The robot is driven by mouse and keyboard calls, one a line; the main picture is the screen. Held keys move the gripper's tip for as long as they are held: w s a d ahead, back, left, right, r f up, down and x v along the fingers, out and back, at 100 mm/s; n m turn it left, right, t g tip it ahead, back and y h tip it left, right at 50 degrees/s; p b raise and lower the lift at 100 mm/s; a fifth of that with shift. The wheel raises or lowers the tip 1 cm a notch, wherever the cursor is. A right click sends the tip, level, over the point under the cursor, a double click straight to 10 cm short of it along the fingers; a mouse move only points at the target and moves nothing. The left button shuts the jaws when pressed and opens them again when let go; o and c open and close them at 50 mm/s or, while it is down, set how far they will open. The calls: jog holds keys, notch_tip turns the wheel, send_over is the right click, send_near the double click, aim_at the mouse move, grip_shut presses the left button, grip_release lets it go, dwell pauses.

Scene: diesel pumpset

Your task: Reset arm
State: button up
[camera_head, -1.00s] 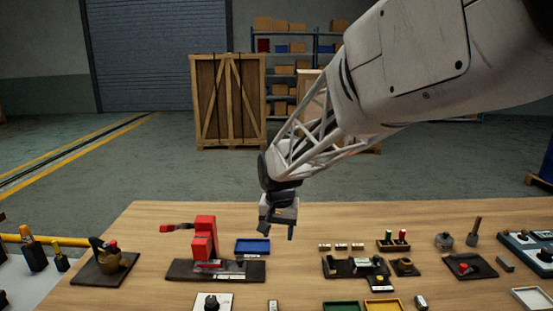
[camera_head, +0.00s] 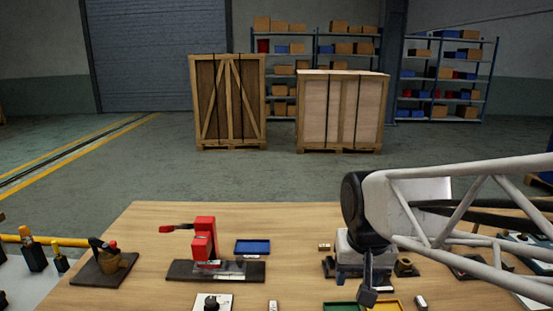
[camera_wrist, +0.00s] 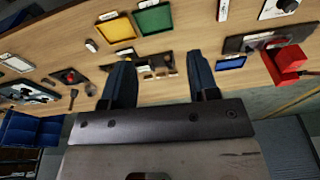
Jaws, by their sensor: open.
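My gripper (camera_head: 367,282) is at the right of the table in the head view, above the front right part. In the wrist view my gripper (camera_wrist: 160,85) shows two dark fingers spread apart with nothing between them. Beyond the gap lies a dark plate with small parts (camera_wrist: 160,66) on the wooden table (camera_head: 150,225). My arm hides much of the right side of the table in the head view.
A red press-like device (camera_head: 204,240) stands on a dark base left of centre. A blue tray (camera_head: 253,241), a green tray (camera_head: 340,306) and a yellow tray (camera_head: 400,307) lie on the table. Wooden crates (camera_head: 228,148) stand on the floor behind.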

jog(key=s+d+f, duration=0.1)
jog(key=s+d, duration=0.2)
jog(key=s, duration=0.7)
jog(key=shift+d+f+n+t, duration=0.25)
jog(key=shift+f+n+t, duration=0.05)
jog(key=shift+f, duration=0.05)
